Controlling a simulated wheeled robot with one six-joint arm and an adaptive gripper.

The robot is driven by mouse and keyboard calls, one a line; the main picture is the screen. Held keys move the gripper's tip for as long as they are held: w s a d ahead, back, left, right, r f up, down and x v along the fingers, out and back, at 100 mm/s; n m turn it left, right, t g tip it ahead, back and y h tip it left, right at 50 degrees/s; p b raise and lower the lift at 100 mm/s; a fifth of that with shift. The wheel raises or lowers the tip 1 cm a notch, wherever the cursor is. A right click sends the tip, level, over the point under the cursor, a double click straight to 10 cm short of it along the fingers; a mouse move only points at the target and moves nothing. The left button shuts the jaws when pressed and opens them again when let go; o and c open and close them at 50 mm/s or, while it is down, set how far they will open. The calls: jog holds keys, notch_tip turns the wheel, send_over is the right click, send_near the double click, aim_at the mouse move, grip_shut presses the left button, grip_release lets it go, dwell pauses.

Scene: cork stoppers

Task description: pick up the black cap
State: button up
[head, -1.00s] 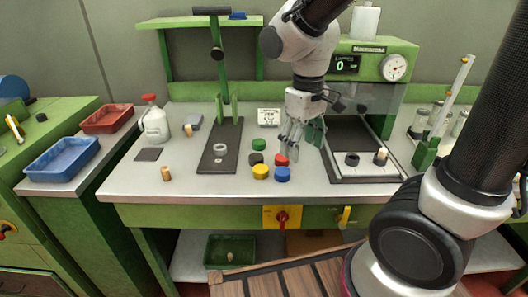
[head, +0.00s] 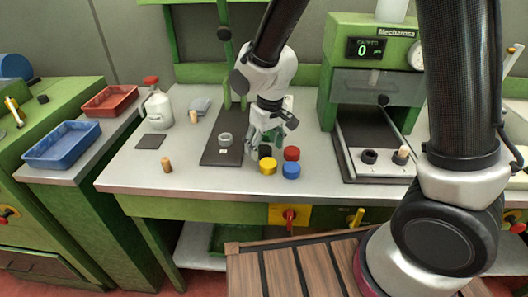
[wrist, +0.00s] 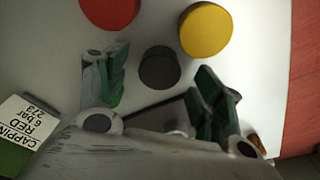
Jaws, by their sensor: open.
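The black cap (wrist: 160,67) is a round dark disc on the light bench top. In the wrist view it lies just ahead of and between the two fingers of my gripper (wrist: 163,80), which are spread apart with nothing between the pads. In the head view my gripper (head: 264,141) points down at the cap group, and the black cap (head: 265,151) is partly hidden by its fingers. Whether the fingertips touch the bench is hard to tell.
A yellow cap (wrist: 206,29) and a red cap (wrist: 109,10) lie close to the black one. A blue cap (head: 291,171) sits in front of the red one. A dark stand base (head: 222,148) is left of my gripper; the capping press (head: 372,70) stands right.

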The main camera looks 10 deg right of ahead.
jog(key=shift+w+f, duration=0.1)
jog(key=shift+f, duration=0.6)
jog(key=c, duration=0.8)
jog(key=shift+r, duration=0.1)
